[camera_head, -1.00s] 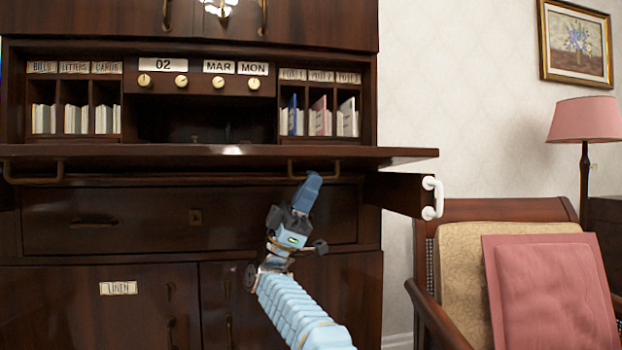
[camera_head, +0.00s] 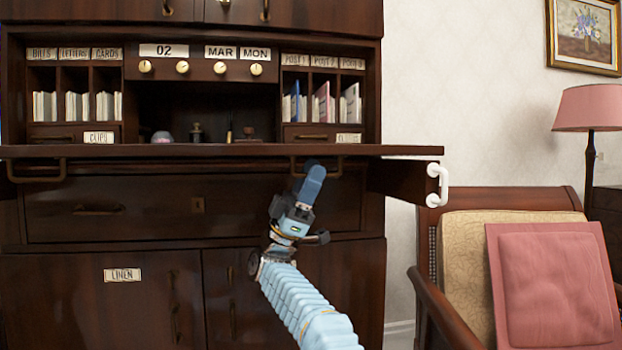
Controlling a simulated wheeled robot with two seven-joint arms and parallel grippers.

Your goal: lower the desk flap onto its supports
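The dark wooden desk flap (camera_head: 220,151) lies about level, with its front edge toward me. Two brass pull handles hang at its edge, a left one (camera_head: 36,178) and a right one (camera_head: 331,174). My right gripper (camera_head: 313,172) is at the right handle, its blue fingers overlapping it from below; whether they close on it is hidden. The right support (camera_head: 398,180) with a white handle (camera_head: 437,186) sticks out just under the flap's right end; I cannot tell whether they touch. No left support shows clearly. My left gripper is out of view.
Behind the flap are pigeonholes with papers, date knobs (camera_head: 183,67), small drawers and desk items. Below are a wide drawer (camera_head: 150,208) and cupboard doors (camera_head: 60,300). An armchair (camera_head: 500,200) with a pink cushion (camera_head: 553,285) stands close on the right, beside a lamp (camera_head: 588,110).

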